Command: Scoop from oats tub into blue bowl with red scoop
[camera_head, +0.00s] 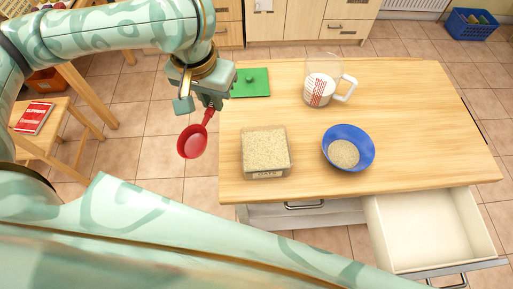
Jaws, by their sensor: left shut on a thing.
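My left gripper (205,98) is shut on the handle of the red scoop (193,141). The scoop hangs just off the table's left edge, to the left of the oats tub, and its cup looks empty. The clear square oats tub (266,174) stands near the table's front left and is full of pale oats. The blue bowl (362,139) stands to the right of the tub with a small heap of oats inside. My right gripper is not in view.
A measuring jug (321,91) with white contents stands behind the bowl. A green board (250,83) lies at the back left of the wooden table (410,105). An open, empty drawer (418,232) juts out at the front right. A stool (50,133) holds a red book.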

